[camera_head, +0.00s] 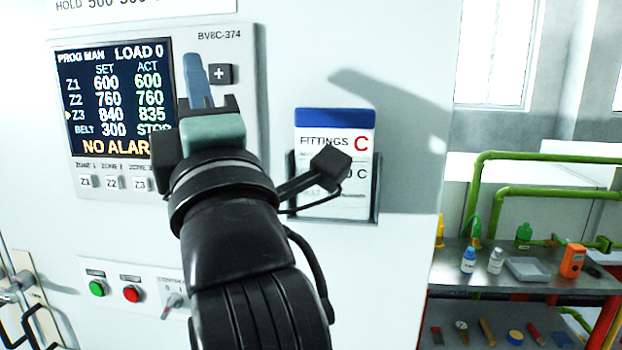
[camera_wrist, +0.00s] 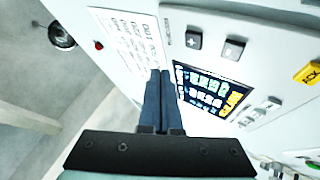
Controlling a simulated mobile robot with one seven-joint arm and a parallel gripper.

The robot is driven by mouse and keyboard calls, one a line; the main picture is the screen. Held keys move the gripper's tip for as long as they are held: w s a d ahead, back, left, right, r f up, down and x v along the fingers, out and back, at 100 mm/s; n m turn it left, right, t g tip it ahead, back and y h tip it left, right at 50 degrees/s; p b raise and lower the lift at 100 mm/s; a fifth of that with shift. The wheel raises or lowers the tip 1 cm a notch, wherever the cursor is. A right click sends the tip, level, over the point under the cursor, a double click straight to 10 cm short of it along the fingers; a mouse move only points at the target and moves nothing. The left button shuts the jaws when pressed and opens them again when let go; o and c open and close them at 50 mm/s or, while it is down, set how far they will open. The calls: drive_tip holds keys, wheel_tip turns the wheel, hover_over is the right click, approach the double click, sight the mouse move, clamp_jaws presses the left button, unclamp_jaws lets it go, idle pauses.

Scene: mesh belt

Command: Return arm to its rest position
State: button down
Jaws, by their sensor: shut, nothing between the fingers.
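My gripper (camera_head: 196,70) is raised in front of the control panel, with its blue-grey fingers pointing up and away in the head view. In the wrist view the two fingers (camera_wrist: 160,76) lie together, shut with nothing between them. The fingertips appear just right of the panel's screen (camera_head: 115,98) and left of the plus button (camera_head: 220,74) in the head view. Whether they touch the panel face cannot be told. My arm hides the lower right part of the screen and some keys below it.
A card marked FITTINGS C (camera_head: 334,132) sits in a holder right of my wrist. Below are a green button (camera_head: 97,288), a red button (camera_head: 132,294) and a selector switch (camera_head: 173,300). At right, a metal bench (camera_head: 450,275) carries bottles, a tray (camera_head: 527,269) and an orange device (camera_head: 572,261).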

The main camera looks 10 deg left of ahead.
drive_tip(key=s+d+r+m+t+h, duration=0.1)
drive_tip(key=s+d+m+t+h, duration=0.2)
drive_tip(key=m, duration=0.9)
drive_tip(key=s+d+r+m+t+h, duration=0.1)
drive_tip(key=s+d+m+t+h, duration=0.2)
drive_tip(key=s+d+m+h, duration=0.4)
drive_tip(key=d+m+h, duration=0.2)
drive_tip(key=d+m, duration=0.2)
drive_tip(key=m, duration=0.1)
drive_tip(key=shift+d+r+m+h, duration=0.2)
drive_tip(key=shift+d+m+h, duration=0.05)
drive_tip(key=shift+m+h, duration=0.05)
